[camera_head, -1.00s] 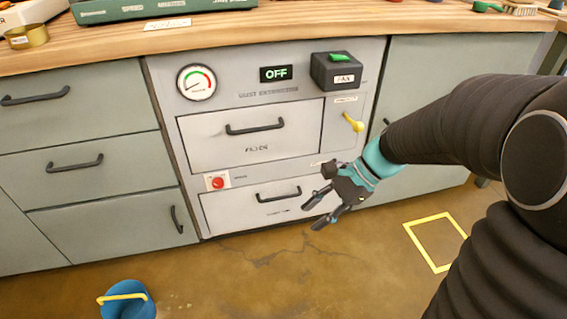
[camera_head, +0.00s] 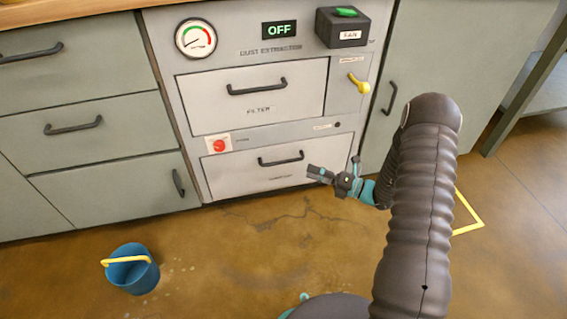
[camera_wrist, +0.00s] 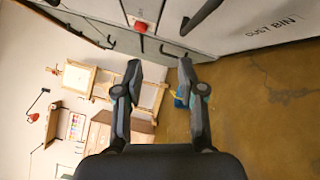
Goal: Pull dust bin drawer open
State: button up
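The dust bin drawer (camera_head: 245,179) is the lower white drawer of the dust extractor, with a dark bar handle (camera_head: 281,158). It looks shut. In the wrist view the drawer front (camera_wrist: 240,22), lettered "DUST BIN", shows at the top right, with its handle (camera_wrist: 201,16) at the top. My gripper (camera_head: 338,171) is low, just right of the handle in the head view, and apart from it. In the wrist view my gripper (camera_wrist: 160,72) has its two fingers spread with nothing between them.
The filter drawer (camera_head: 220,105) is above, with a yellow lever (camera_head: 358,84) to its right. A red button (camera_head: 219,146) sits at the bin drawer's upper left. A blue bucket (camera_head: 133,274) stands on the floor at left. The floor before the drawer is clear.

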aim_at(284, 162)
notch_tip(284, 162, down, 5)
jog(key=w+d+m+t, duration=0.1)
jog(key=d+m+t, duration=0.1)
jog(key=m+t, duration=0.15)
jog(key=shift+m+g, duration=0.35)
jog(key=x, duration=1.4)
jog(key=shift+w+f, duration=0.15)
jog(key=shift+f, duration=0.25)
grip_shut()
